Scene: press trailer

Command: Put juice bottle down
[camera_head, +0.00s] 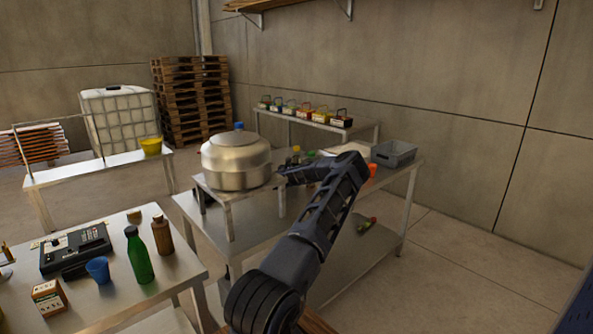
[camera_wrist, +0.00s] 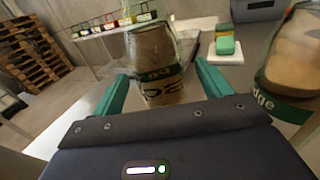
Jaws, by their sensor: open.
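A clear bottle with brownish contents and a green-and-pale label, seemingly the juice bottle (camera_wrist: 155,62), stands between the teal fingers of my gripper (camera_wrist: 163,85) in the wrist view. The fingers are open, one on each side of it, with a visible gap at the left finger. Its base is hidden behind my gripper's body, so I cannot see what it rests on. In the head view my gripper (camera_head: 286,174) is over the middle metal table (camera_head: 262,228), right of the large metal vessel; the bottle there is too small and covered to make out.
A second jar (camera_wrist: 292,65) stands close on the right in the wrist view. A green block (camera_wrist: 228,40) lies on a white board behind. The metal vessel (camera_head: 236,160) stands on a raised stand to the left. A grey crate (camera_head: 393,153) is at the table's far right.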

